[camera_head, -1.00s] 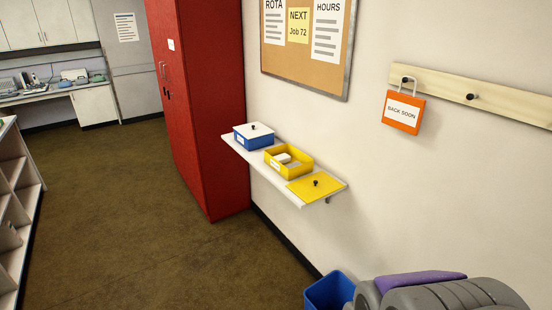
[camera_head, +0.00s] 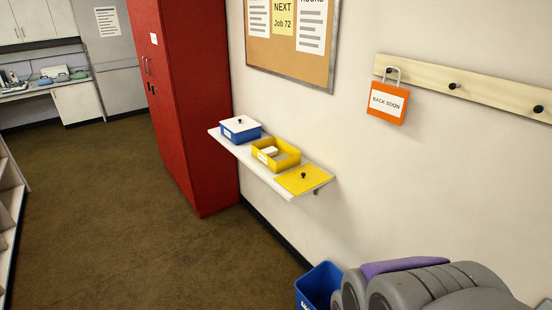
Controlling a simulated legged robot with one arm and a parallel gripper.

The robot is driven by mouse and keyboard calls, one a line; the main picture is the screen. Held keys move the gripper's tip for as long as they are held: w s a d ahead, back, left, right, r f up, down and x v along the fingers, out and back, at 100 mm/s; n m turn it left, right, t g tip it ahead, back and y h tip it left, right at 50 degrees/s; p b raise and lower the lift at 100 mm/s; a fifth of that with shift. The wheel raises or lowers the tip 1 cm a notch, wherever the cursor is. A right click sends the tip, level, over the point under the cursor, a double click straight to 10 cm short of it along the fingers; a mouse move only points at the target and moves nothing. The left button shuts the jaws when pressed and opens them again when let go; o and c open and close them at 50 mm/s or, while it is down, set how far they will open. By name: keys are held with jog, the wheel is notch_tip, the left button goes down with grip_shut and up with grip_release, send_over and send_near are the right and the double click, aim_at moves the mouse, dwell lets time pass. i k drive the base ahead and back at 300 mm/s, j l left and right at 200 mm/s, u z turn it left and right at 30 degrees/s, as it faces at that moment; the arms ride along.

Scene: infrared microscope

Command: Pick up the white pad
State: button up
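The white pad (camera_head: 269,151) is a small white block inside the open yellow box (camera_head: 289,164), towards its left side. The box stands in the middle of a narrow white wall shelf (camera_head: 228,147). The yellow lid (camera_head: 304,179) with a black knob lies flat on the shelf, just right of the box. My arm shows folded at the bottom right, grey with a purple part. It is well apart from the shelf and the pad. My gripper cannot be made out.
A blue box with a white lid (camera_head: 240,127) stands on the shelf's left end. A red cabinet (camera_head: 180,100) stands left of the shelf. A blue bin (camera_head: 318,285) is on the floor below. An orange "BACK SOON" sign (camera_head: 387,102) hangs from a peg rail. The brown floor at left is open.

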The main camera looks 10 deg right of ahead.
aim_at(271, 151)
jog(key=u, duration=1.6)
jog(key=z, duration=1.55)
jog(key=i+j+z, duration=0.3)
jog(key=i+j, duration=0.25)
jog(key=i, duration=0.3)
jog(key=i+j+z, duration=0.25)
jog(key=i+j, duration=0.55)
jog(key=i+j+z, duration=0.3)
jog(key=i+j, duration=0.45)
jog(key=j, duration=0.15)
